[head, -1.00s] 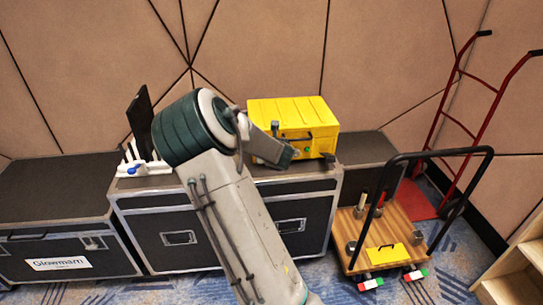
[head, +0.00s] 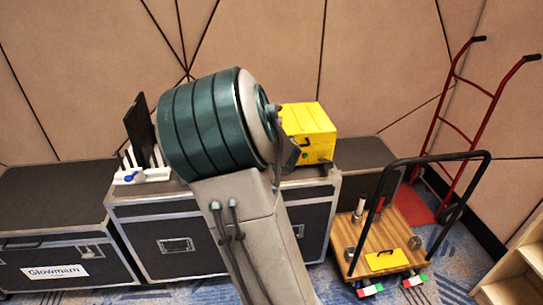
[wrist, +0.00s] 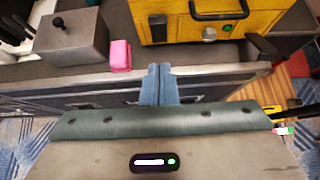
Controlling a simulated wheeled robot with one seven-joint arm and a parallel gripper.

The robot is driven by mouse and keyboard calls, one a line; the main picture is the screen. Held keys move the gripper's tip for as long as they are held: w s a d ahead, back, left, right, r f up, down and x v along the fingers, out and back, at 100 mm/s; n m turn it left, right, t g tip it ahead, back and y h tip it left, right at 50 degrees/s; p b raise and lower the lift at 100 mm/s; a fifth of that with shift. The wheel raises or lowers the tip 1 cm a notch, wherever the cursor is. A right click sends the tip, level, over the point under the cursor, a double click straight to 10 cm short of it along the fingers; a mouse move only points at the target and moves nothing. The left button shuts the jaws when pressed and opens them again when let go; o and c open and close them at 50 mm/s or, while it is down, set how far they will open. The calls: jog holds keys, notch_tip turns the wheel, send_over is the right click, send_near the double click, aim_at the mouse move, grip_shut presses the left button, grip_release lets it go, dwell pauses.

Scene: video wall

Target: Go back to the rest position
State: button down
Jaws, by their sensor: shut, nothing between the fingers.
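My gripper (wrist: 159,84) shows in the wrist view with its two blue-grey fingers together and nothing between them. It points at the front edge of the black flight case (wrist: 200,74). In the head view my large arm joint and forearm hide the gripper. The yellow toolbox (wrist: 215,18) stands beyond the fingertips on the case, apart from them. It also shows in the head view (head: 311,128), partly behind my arm.
A pink block (wrist: 120,55) and a grey box with a black knob (wrist: 72,38) are on the case. A white rack (head: 142,172) holds a dark panel (head: 138,122). A wooden platform trolley (head: 400,238) and red hand truck (head: 462,130) stand to the right.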

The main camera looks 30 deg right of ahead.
dwell(0.4)
jog(key=s+a+r+m+g+y+p, duration=0.1)
jog(key=s+a+r+m+g+y, duration=0.1)
jog(key=s+a+m, duration=0.8)
jog(key=s+a+r+m+g+y+p, duration=0.1)
jog(key=s+a+r+m+g, duration=0.4)
jog(key=s+a+m, duration=0.6)
jog(key=s+m+p, duration=0.1)
jog(key=s+m, duration=0.4)
jog(key=m, duration=0.6)
jog(key=shift+s+a+y, duration=0.25)
jog(key=shift+s+y, duration=0.1)
jog(key=shift+y, duration=0.05)
jog(key=shift+a+r, duration=0.1)
